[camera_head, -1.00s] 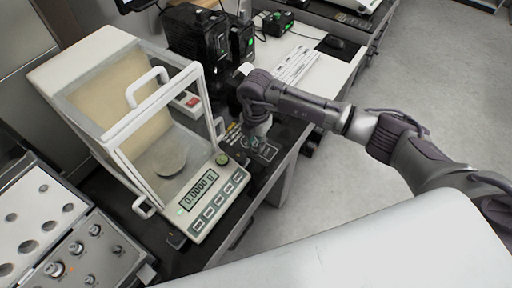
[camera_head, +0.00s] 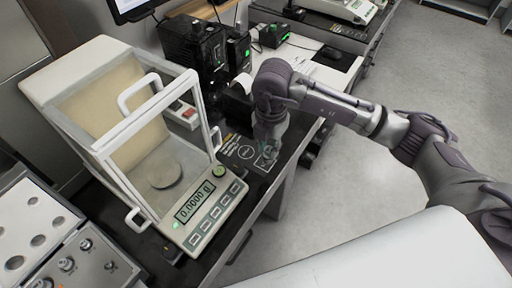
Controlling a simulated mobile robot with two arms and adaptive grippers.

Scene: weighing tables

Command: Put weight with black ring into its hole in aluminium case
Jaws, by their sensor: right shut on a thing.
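The aluminium case (camera_head: 78,240) lies open at the lower left, cut off by the picture's edge. Its lid side has a panel with several round holes (camera_head: 38,240), and the other side holds several metal weights (camera_head: 67,264). My right gripper (camera_head: 268,148) points down over the dark table, right of the balance and near a black printed pad (camera_head: 243,152). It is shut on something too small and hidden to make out. I cannot pick out the weight with the black ring. My left gripper is out of view.
The balance (camera_head: 207,210) with its glass draft shield stands between the case and my right gripper and reads 0.0000 g. Black devices (camera_head: 195,48) and a monitor (camera_head: 130,8) stand behind. The floor at right is free.

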